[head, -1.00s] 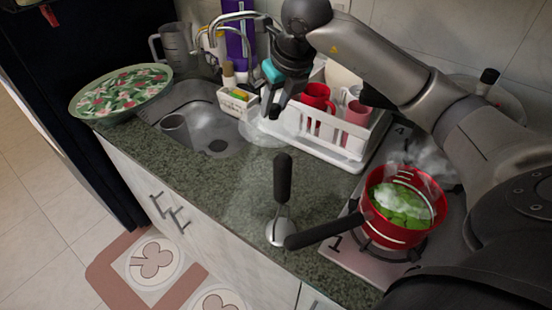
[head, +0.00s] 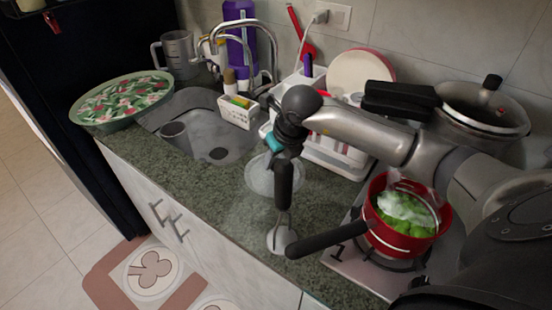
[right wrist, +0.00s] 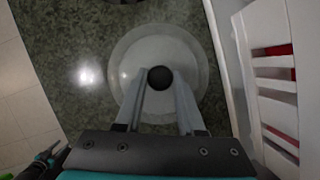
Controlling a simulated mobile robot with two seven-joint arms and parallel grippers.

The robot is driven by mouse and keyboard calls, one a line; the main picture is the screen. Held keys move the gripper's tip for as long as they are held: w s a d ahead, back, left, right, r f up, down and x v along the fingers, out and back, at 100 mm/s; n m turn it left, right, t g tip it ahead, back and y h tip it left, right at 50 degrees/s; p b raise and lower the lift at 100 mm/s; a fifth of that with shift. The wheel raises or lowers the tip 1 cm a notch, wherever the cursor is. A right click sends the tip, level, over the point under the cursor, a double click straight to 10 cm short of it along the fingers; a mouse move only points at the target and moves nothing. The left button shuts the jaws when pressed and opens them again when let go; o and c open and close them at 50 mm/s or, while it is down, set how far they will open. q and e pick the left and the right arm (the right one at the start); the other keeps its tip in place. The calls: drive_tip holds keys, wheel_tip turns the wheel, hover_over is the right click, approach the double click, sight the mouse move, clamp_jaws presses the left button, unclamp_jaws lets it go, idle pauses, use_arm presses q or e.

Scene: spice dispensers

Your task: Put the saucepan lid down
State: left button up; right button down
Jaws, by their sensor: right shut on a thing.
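The saucepan lid is a clear, round glass lid (head: 262,179) with a dark round knob. In the right wrist view the lid (right wrist: 135,60) lies below my right gripper (right wrist: 160,85), whose two fingers are shut on its knob (right wrist: 160,77). I cannot tell whether the lid touches the counter. A small dark and teal part at the lower left of the right wrist view looks like my left gripper (right wrist: 45,160); its fingers are unclear.
A red saucepan (head: 376,237) with green food steams on the stove at right. The white dish rack (head: 345,160) is behind the lid, the sink (head: 195,150) to the left.

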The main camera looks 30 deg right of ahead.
drive_tip(key=c, duration=0.5)
unclamp_jaws()
drive_tip(key=p+v, duration=0.1)
drive_tip(key=v, duration=1.1)
